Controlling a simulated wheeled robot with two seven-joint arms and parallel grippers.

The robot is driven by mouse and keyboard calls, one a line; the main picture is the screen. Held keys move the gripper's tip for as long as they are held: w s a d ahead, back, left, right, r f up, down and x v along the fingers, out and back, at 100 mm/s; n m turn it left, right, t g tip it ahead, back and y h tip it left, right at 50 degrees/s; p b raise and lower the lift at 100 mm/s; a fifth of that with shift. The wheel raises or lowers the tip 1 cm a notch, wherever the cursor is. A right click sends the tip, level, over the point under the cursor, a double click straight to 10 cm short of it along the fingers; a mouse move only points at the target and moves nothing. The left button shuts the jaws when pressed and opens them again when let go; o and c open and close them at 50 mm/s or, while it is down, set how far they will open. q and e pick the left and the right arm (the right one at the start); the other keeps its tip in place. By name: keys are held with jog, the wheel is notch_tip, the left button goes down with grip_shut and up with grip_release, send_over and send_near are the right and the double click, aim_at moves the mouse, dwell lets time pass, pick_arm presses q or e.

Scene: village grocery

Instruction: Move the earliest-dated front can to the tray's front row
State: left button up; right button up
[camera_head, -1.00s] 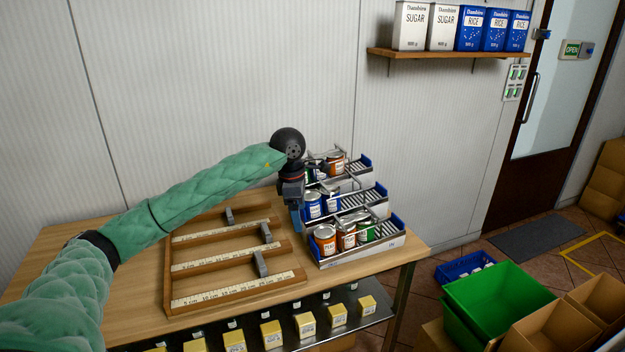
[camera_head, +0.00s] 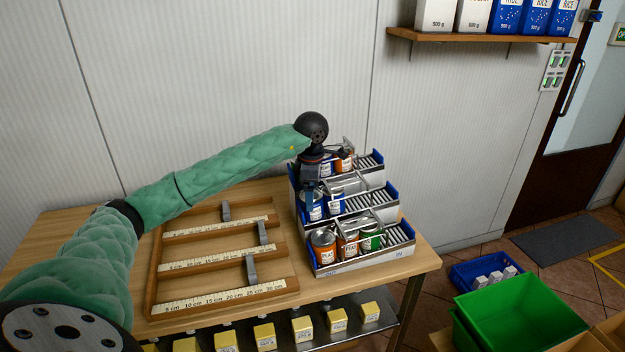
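The wooden tray (camera_head: 154,275) lies on the table with ruler-marked rows and grey dividers. A stepped can rack (camera_head: 365,264) stands to its right. Its front tier holds an orange-labelled can (camera_head: 323,250), a reddish-orange can (camera_head: 347,244) and a green can (camera_head: 371,239). Blue-labelled cans (camera_head: 335,205) stand on the middle tier, and an orange can (camera_head: 345,160) on the back tier. My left gripper (camera_head: 310,207) points down at the left end of the middle tier, partly covering a blue can. Its finger opening and any contact cannot be made out. Dates are unreadable. My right gripper is out of view.
A lower shelf (camera_head: 288,346) under the tabletop holds several yellow boxes. A green crate (camera_head: 520,312) and a blue crate (camera_head: 480,272) stand right of the table. A wall shelf (camera_head: 480,38) carries sugar and rice packs. The tray's rows hold no cans.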

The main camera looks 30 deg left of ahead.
pick_arm(q)
jog(key=f, duration=0.3)
jog(key=shift+w+f+p, duration=0.1)
jog(key=shift+w+p, duration=0.1)
jog(key=shift+p, duration=0.15)
jog(key=shift+f, duration=0.5)
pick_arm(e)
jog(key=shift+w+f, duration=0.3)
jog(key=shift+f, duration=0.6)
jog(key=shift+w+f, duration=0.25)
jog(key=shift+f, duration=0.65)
pick_arm(q)
jog(key=shift+c, duration=0.4)
jog(key=shift+r, duration=0.1)
jog(key=c, duration=1.1)
jog(key=shift+s+a+r, duration=0.1)
jog(key=shift+r, duration=0.65)
jog(key=shift+s+a+r, duration=0.1)
jog(key=shift+r, duration=0.6)
jog(key=shift+c, duration=0.2)
jog(key=shift+r+p, duration=0.1)
jog(key=shift+p, duration=0.2)
jog(key=shift+r+p, duration=1.4)
jog(key=shift+r, duration=2.8)
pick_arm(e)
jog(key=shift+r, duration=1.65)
